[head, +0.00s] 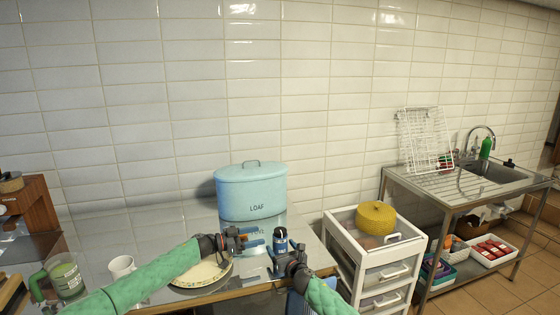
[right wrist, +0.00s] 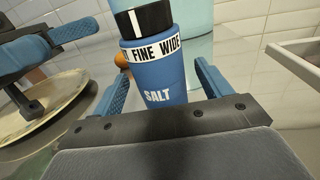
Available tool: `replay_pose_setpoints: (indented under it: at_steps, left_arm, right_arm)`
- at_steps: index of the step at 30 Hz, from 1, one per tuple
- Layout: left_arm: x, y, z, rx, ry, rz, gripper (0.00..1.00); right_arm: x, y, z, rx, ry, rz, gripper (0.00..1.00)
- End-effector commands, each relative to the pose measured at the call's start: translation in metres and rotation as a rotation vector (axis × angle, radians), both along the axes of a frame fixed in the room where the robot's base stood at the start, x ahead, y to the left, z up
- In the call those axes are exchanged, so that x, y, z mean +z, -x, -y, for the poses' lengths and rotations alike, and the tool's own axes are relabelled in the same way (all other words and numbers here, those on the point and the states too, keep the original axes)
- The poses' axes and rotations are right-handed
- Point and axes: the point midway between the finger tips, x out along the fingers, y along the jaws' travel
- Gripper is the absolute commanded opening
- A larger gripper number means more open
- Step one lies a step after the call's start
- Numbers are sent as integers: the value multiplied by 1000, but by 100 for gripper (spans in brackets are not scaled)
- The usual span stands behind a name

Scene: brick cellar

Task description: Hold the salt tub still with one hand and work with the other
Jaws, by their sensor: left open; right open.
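The salt tub (head: 281,246) is a small blue cylinder with a black cap and a white lettered band. It stands upright on the metal table, and its SALT label shows in the right wrist view (right wrist: 158,78). My right gripper (head: 287,260) is open at the tub. In the right wrist view its two blue fingers (right wrist: 160,90) lie left and right of the tub, with visible gaps. My left gripper (head: 258,237) is open and empty, just left of the tub near cap height, its fingers pointing towards it. It also shows at upper left in the right wrist view (right wrist: 25,58).
A plate (head: 200,277) lies below my left gripper. A pale blue LOAF bin (head: 251,190) stands behind. A white mug (head: 121,267) and a green-handled jug (head: 65,278) are at left. A white drawer cart (head: 375,262) stands right of the table.

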Motion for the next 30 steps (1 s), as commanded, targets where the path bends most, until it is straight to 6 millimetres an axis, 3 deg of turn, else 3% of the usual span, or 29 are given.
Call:
replay_pose_setpoints:
  at_steps: [9, 15, 30]
  left_arm:
    - [0, 0, 0, 0, 0, 0, 65]
    - [0, 0, 0, 0, 0, 0, 65]
    - [0, 0, 0, 0, 0, 0, 65]
  right_arm:
    - [-1, 51, 24, 1, 0, -1, 77]
    - [-1, 72, 32, 1, 0, 0, 77]
    - [0, 79, 35, 0, -1, 0, 77]
